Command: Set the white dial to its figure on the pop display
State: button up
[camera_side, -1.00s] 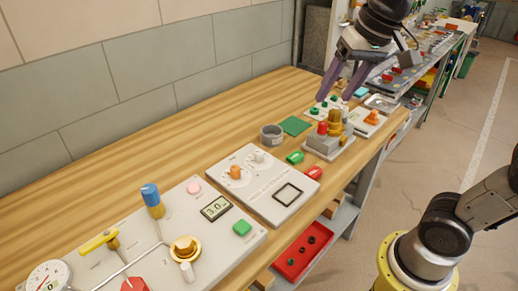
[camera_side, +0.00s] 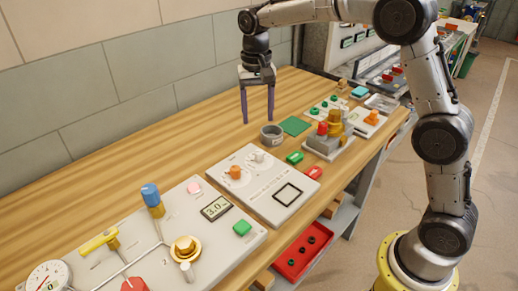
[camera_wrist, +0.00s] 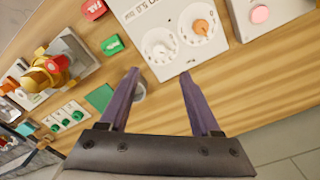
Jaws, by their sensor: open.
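The white dial (camera_side: 259,156) stands on a grey-white panel (camera_side: 246,195) beside an orange dial (camera_side: 234,172). In the wrist view the white dial (camera_wrist: 160,50) sits on a round scale, with the orange dial (camera_wrist: 201,27) to its right. Printed text runs on the panel; "5.0" can be made out in the wrist view, the rest cannot. A small display (camera_side: 215,208) on the neighbouring panel reads 3.0; whether it is the pop display I cannot tell. My gripper (camera_side: 257,121) is open and empty, pointing down above the table behind the white dial. Its fingers (camera_wrist: 160,73) touch nothing.
A grey ring-like cup (camera_side: 271,135) stands close to my gripper, with a green square (camera_side: 294,126) beyond it. Green (camera_side: 295,157) and red (camera_side: 313,172) tags lie right of the panel. A blue-topped lever (camera_side: 152,198) rises on the left panel. The table's back strip is clear.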

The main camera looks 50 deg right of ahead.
aim_at(259, 152)
notch_tip(259, 152, down, 12)
jog(key=shift+s+d+r, duration=0.1)
jog(key=shift+c, duration=0.3)
grip_shut()
